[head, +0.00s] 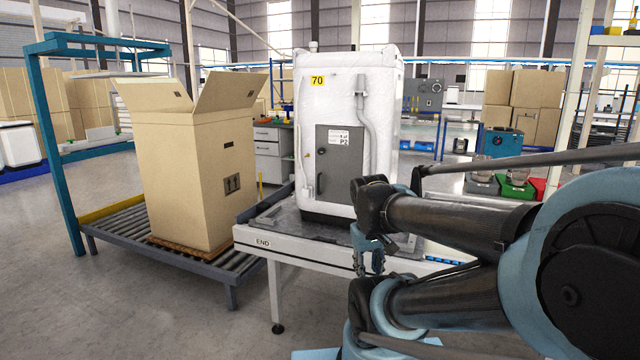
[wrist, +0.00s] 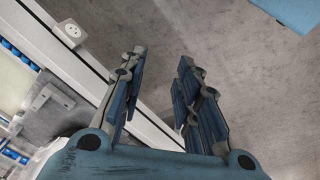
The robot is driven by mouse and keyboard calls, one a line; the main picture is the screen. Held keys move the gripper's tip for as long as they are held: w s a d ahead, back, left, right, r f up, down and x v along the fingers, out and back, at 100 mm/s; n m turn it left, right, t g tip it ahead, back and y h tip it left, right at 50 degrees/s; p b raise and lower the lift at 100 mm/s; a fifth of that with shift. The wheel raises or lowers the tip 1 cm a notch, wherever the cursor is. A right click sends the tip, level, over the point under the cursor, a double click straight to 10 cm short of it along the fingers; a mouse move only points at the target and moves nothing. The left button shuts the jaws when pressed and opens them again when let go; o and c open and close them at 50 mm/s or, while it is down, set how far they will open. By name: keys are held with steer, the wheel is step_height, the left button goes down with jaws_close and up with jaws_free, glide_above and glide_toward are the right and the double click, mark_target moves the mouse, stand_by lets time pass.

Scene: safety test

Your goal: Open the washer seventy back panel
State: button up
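My gripper (head: 368,265) hangs fingers down to the right of the washer's base, near the table's front edge and apart from the panel. In the wrist view my gripper (wrist: 160,95) has its two fingers spread with nothing between them.
The table (head: 262,243) ends at the left beside a roller conveyor (head: 115,240) bearing a tall open cardboard box (head: 190,150). A hose (head: 368,125) runs down the washer's face, right of the panel. Bare floor (head: 150,310) lies in front.

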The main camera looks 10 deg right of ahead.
steer(key=w+a+r+n+t+h, duration=0.15)
steer(key=w+r+n+h, duration=0.25)
steer(key=w+n, duration=0.55)
steer(key=w+r+n+t+h, duration=0.2)
steer(key=w+r+n+h, duration=0.15)
steer(key=w, duration=1.15)
steer(key=w+a+n+t+h, duration=0.1)
steer(key=w+a+n+t, duration=0.3)
steer(key=w+a+n, duration=0.45)
steer(key=w+a+n+t+h, duration=0.2)
steer(key=w+a+n+t, duration=0.25)
steer(key=a, duration=0.65)
steer(key=x, duration=1.7)
steer(key=shift+w+f, duration=0.35)
steer(key=shift+f, duration=0.25)
steer(key=shift+c, duration=0.2)
jaws_close()
